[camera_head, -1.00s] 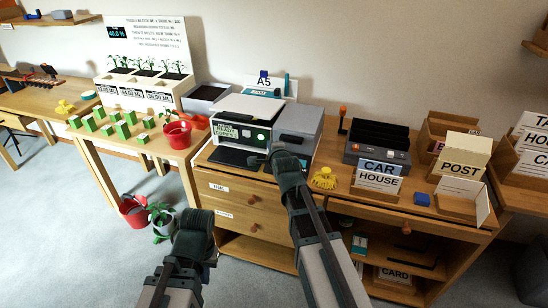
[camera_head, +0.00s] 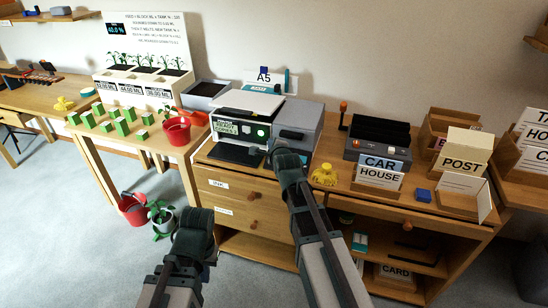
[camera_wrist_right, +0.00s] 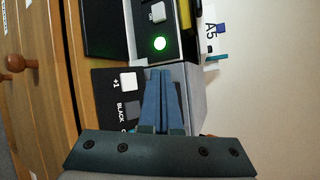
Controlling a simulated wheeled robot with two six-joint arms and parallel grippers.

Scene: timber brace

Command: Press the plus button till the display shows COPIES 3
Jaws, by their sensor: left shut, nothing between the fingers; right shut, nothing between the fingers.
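The copier (camera_head: 300,117) stands on the wooden cabinet, with a small display (camera_head: 226,128) on its front. The display shows READY and a COPIES line; its number is too small to read surely. The white plus button (camera_wrist_right: 128,82), marked +1, is on a dark panel in the right wrist view. My right gripper (camera_wrist_right: 163,72) is shut and empty, its tips beside the plus button in that view; I cannot tell their height over the panel. It also shows at the copier's front right in the head view (camera_head: 291,135). My left gripper (camera_head: 194,236) is low in front of the cabinet, its fingers hidden.
A BLACK button (camera_wrist_right: 133,112) sits beside the plus button. A green lit button (camera_wrist_right: 161,43) and an OK button (camera_wrist_right: 157,13) are on the copier's front. A yellow object (camera_head: 324,174) and a card holder (camera_head: 379,174) stand to the right on the cabinet.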

